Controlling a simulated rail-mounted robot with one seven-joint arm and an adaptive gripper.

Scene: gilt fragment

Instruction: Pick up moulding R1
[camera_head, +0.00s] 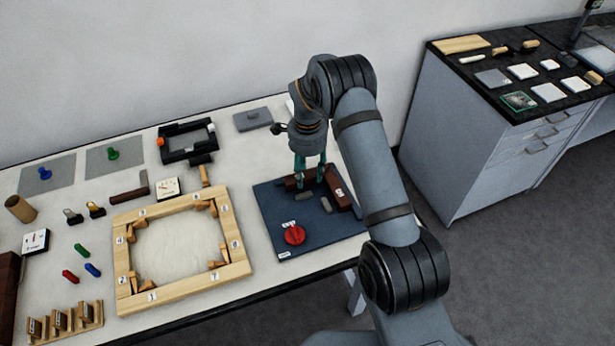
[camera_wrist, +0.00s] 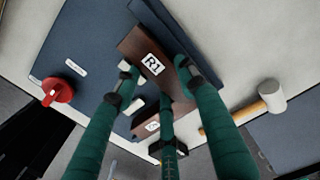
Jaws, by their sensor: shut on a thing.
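Moulding R1, a dark brown block with a white R1 label (camera_wrist: 150,50), lies between the green fingers of my gripper (camera_wrist: 160,85) in the wrist view. My gripper is shut on it; one finger is on the left, one on the right and one below in the picture. In the head view my gripper (camera_head: 308,176) points down over the blue board, among dark brown pieces. I cannot tell whether R1 is clear of the board. Another white label (camera_wrist: 152,126) shows on brown just below R1, partly hidden by the fingers.
The blue board (camera_head: 325,230) carries a red knob (camera_head: 295,235). A pale wooden frame (camera_head: 180,290) with numbered labels lies to its left. A black frame (camera_head: 187,155) stands behind. In the wrist view, a white-headed mallet (camera_wrist: 270,95) lies to the right.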

